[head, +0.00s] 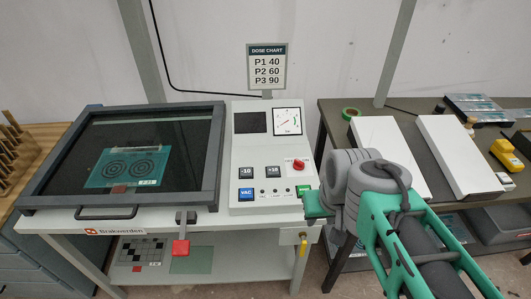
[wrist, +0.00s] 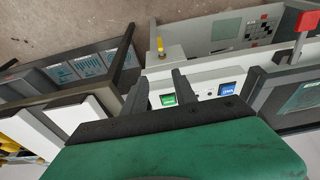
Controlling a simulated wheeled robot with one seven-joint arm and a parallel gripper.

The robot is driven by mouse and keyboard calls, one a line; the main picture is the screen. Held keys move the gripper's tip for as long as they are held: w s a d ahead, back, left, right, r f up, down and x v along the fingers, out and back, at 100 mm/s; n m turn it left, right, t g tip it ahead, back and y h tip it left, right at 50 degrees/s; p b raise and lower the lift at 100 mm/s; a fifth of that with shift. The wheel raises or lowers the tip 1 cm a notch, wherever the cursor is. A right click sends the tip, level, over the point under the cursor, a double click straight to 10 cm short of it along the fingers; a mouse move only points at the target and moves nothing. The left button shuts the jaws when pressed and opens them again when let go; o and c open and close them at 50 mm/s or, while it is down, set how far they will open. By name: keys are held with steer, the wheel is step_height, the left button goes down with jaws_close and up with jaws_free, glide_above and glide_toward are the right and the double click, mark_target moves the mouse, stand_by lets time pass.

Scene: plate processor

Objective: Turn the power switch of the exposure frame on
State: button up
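The exposure frame (head: 212,150) stands at left centre, with a light control panel (head: 262,150) on its right side. The panel has a red rotary knob (head: 299,165), a blue VAC button (head: 246,194), a green button (head: 303,190) and small dark controls between those buttons. Labels are too small to tell which one is the power switch. My gripper (wrist: 157,82) is open and empty, its two dark fingers apart. In the wrist view the green button (wrist: 168,99) shows between the fingers and the blue button (wrist: 227,89) to their right. In the head view my arm hides the fingertips.
The glass lid (head: 165,150) is down over a teal plate. A dark table (head: 400,112) with white boxes (head: 460,155) stands at right. My arm fills the lower right.

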steer(key=w+r+n+g+p, duration=0.1)
steer(key=w+r+n+p, duration=0.4)
steer(key=w, duration=0.7)
steer(key=n+g+p, duration=0.2)
steer(key=n+p, duration=0.1)
steer(key=n, duration=0.1)
glide_toward(299, 161)
steer(key=shift+f, duration=0.1)
steer(key=f+p, duration=0.1)
steer(key=f, duration=0.3)
steer(key=f+p, duration=0.1)
steer(key=f, duration=0.3)
steer(key=shift+w+f, duration=0.15)
steer(key=shift+w, duration=0.05)
steer(key=shift+c, duration=0.2)
jaws_close()
